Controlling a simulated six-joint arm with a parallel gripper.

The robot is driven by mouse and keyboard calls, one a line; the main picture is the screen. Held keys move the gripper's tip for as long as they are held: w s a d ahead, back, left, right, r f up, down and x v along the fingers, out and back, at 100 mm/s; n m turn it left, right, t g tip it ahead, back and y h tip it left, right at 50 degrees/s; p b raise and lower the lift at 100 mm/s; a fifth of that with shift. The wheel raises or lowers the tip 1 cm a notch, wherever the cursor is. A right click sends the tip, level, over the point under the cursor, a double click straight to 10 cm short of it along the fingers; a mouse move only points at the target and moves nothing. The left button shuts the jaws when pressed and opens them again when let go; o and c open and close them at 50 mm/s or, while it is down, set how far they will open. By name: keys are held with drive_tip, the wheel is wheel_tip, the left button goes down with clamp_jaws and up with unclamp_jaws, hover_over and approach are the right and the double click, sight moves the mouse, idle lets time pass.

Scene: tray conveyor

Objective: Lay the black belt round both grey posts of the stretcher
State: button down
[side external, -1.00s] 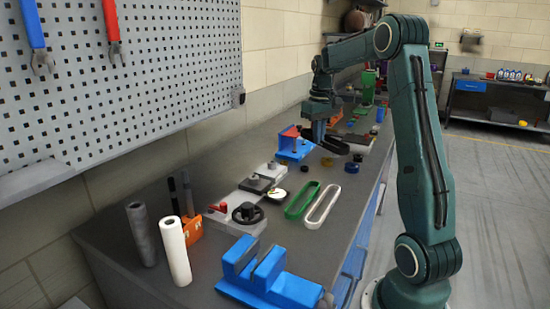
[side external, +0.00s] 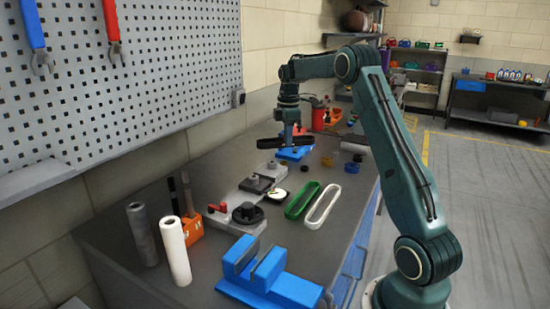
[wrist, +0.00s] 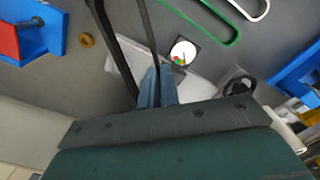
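My gripper (side external: 289,128) is shut on the black belt (side external: 278,142), a long loop held in the air above the bench. In the wrist view one strand of the belt (wrist: 149,35) runs between the blue fingertips (wrist: 159,86); the other passes to their left. Below and nearer the side camera is a pale grey fixture (side external: 236,196) with a dark block (side external: 256,184), a black handwheel (side external: 248,212) and a red knob; it seems to be the stretcher. In the wrist view its pale plate (wrist: 200,88) is partly hidden by my gripper. I cannot clearly make out both grey posts.
A green belt (side external: 290,211) and a white belt (side external: 312,222) lie right of the fixture, by a round dial (side external: 279,195). A blue stand (side external: 302,154) is behind the held belt. A blue block (side external: 285,290), rolls and an orange tool holder (side external: 190,232) stand nearer.

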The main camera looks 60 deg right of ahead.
sight(268, 145)
drive_tip(key=shift+w+a+f+n, duration=0.2)
drive_tip(key=shift+w+f+n, duration=0.35)
drive_tip(key=shift+w+n, duration=0.85)
drive_tip(key=shift+w+a+f+n, duration=0.15)
drive_tip(key=shift+w+f+n, duration=0.55)
drive_tip(key=shift+n, duration=1.1)
drive_tip(key=shift+w+a+f+n, duration=0.2)
drive_tip(key=shift+w+f+n, duration=0.2)
drive_tip(key=shift+w+n, duration=1.05)
drive_tip(key=shift+s+f, duration=0.15)
drive_tip(key=shift+f, duration=0.05)
drive_tip(key=shift+f, duration=2.7)
drive_tip(key=shift+f, duration=1.5)
drive_tip(key=c, duration=1.6)
unclamp_jaws()
drive_tip(key=shift+o, duration=0.2)
drive_tip(key=shift+r, duration=0.1)
